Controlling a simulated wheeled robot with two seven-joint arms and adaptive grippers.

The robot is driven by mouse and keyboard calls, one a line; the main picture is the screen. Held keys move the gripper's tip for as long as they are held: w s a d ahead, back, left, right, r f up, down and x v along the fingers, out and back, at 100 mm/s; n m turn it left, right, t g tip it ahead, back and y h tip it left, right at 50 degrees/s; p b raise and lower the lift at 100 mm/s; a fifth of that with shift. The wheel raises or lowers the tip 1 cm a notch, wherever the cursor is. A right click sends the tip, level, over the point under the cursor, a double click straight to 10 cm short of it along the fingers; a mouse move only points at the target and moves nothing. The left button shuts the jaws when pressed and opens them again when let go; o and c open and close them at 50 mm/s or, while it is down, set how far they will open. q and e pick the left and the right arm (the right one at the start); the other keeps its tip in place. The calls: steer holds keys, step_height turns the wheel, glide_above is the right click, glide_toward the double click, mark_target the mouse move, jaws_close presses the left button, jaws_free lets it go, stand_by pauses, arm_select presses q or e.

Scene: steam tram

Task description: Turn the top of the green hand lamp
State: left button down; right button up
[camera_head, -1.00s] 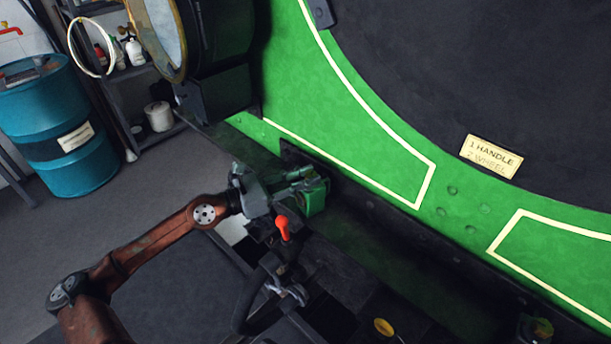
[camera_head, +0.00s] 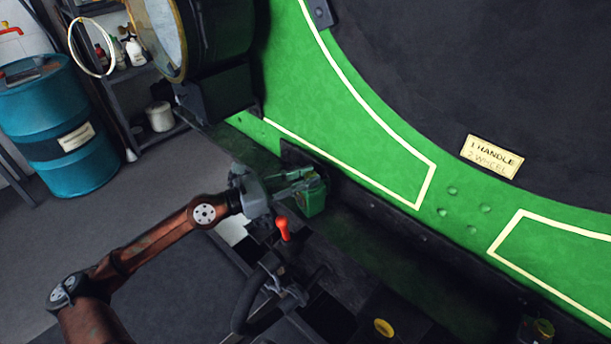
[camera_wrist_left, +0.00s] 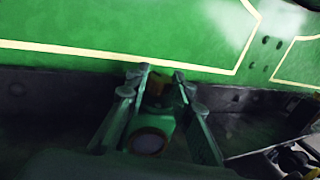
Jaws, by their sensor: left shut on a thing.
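The green hand lamp (camera_head: 313,201) stands on the dark ledge at the foot of the green tram panel. My left gripper (camera_head: 308,180) reaches in from the left at the lamp's top. In the left wrist view its two fingers (camera_wrist_left: 161,84) stand on either side of the top and are shut on it. The gripper covers part of the lamp in the head view. My right gripper is not in view.
A red-handled lever (camera_head: 283,229) stands just below my left gripper. A green panel (camera_head: 330,120) with cream lines rises behind. A second small lamp-like object (camera_head: 540,330) is at the bottom right. A blue barrel (camera_head: 60,125) and a shelf stand at the left.

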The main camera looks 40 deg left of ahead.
arm_select(q)
steer(key=shift+r, duration=0.1)
stand_by(0.5)
steer(key=c, duration=1.7)
jaws_free()
steer(key=shift+o, duration=0.2)
steer(key=v, duration=1.2)
